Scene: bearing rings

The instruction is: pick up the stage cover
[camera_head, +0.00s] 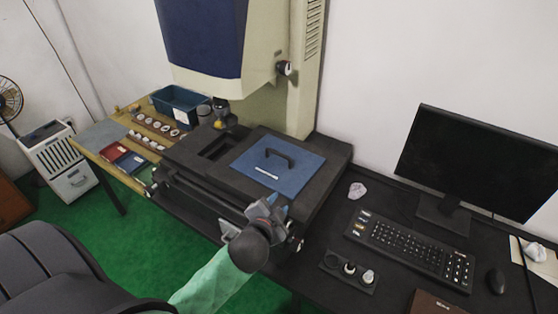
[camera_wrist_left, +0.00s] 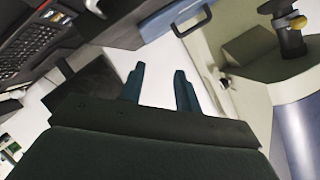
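The stage cover (camera_head: 305,168) is a flat blue plate with a black arched handle (camera_head: 280,156) and a white label. It lies flat on the dark stage of the tall measuring machine. In the left wrist view the handle (camera_wrist_left: 204,22) shows at the top, beyond the fingertips. My left gripper (camera_head: 277,201) is at the front edge of the stage, in front of the cover and apart from the handle. Its two fingers (camera_wrist_left: 160,82) are spread in the left wrist view, with nothing between them. My right gripper is in neither view.
The machine's head (camera_head: 205,40) overhangs the stage behind the cover. On the left are a blue bin (camera_head: 180,106) and a wooden rack of rings (camera_head: 158,126). On the right are a keyboard (camera_head: 412,246), a monitor (camera_head: 480,155) and a small dark holder (camera_head: 347,272).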

